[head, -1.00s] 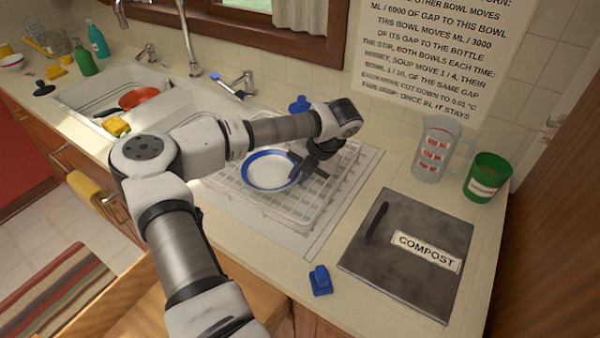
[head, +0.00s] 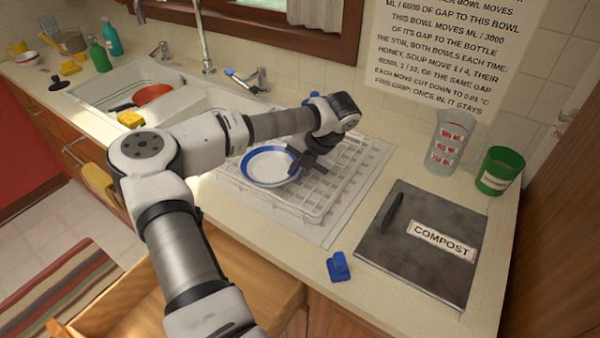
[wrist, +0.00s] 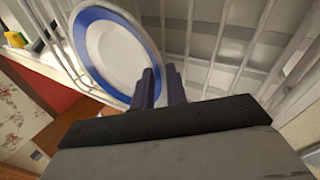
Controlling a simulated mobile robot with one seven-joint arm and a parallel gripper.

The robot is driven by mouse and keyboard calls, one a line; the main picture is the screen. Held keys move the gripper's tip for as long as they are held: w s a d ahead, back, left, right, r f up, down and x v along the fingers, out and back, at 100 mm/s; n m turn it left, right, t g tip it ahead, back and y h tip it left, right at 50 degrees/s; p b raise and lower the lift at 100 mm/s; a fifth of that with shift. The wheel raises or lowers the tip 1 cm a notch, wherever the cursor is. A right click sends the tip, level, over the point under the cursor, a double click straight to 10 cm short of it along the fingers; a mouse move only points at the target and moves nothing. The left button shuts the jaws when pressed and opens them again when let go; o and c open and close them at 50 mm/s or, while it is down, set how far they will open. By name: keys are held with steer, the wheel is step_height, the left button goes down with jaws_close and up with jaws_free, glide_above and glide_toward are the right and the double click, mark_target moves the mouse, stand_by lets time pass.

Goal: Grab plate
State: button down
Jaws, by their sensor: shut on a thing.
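The plate (head: 268,165) is white with a blue rim and shows at the dish rack (head: 318,212) beside the sink. My gripper (head: 296,168) is at the plate's right edge in the head view. In the wrist view the plate (wrist: 112,52) stands tilted at the upper left, and my gripper's dark fingers (wrist: 160,86) are close together at its lower right rim. My gripper is shut on the plate's rim. The exact contact is partly hidden by the fingers.
White rack wires (wrist: 215,40) lie close around the fingers. To the right are a compost lid (head: 420,245), a measuring jug (head: 452,145) and a green cup (head: 499,171). A blue item (head: 338,267) sits near the front edge.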

steer(key=shift+s+a, duration=0.1)
steer(key=shift+a, duration=0.25)
steer(key=c, duration=1.3)
jaws_free()
steer(key=shift+d, duration=0.15)
steer(key=shift+d+r, duration=0.25)
steer(key=shift+r, duration=0.1)
steer(key=b+v, duration=0.4)
steer(key=v, duration=0.9)
steer(key=shift+a+r, duration=0.1)
steer(key=shift+a, duration=0.1)
